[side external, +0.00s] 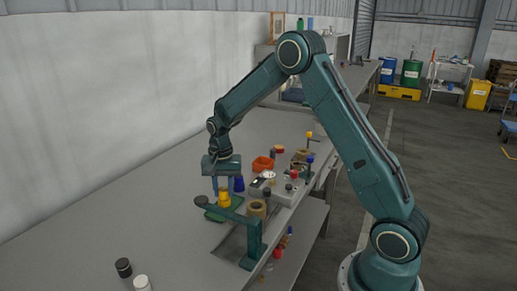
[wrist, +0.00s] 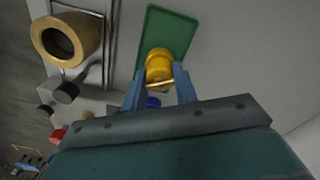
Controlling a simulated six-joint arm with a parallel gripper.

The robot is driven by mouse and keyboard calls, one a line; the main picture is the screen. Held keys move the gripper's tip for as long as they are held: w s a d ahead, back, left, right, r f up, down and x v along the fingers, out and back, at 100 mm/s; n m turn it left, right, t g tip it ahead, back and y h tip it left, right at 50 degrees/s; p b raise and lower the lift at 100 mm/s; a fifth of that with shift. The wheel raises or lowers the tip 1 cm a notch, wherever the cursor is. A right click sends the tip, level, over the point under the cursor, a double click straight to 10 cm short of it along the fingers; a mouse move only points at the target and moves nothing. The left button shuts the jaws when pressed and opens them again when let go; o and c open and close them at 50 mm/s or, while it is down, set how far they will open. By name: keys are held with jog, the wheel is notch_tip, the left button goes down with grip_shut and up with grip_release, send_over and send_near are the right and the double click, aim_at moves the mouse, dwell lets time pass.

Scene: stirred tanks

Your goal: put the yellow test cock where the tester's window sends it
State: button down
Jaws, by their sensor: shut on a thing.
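My gripper (side external: 227,187) points down and is shut on the yellow test cock (side external: 224,199). In the wrist view the cock (wrist: 158,66) sits between the two blue fingers (wrist: 159,84). The green tray (side external: 237,203) is directly below the cock; it also shows in the wrist view (wrist: 168,27). I cannot tell whether the cock touches the tray. A grey box, seemingly the tester (side external: 259,184), stands right of the gripper with a small pale window on top. Its window is too small to read. The orange-red tray (side external: 263,164) lies behind it.
A dark teal stand with a sideways arm (side external: 250,245) is close in front of the green tray. A brass ring (side external: 257,209) is beside it, also in the wrist view (wrist: 62,40). The bench's left side is clear.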

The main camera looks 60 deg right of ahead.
jog(key=shift+f, duration=0.6)
dwell(0.8)
dwell(0.4)
jog(key=shift+c, duration=2.3)
grip_release()
jog(key=shift+r, duration=0.15)
jog(key=shift+r, duration=3.8)
jog(key=shift+r, duration=0.1)
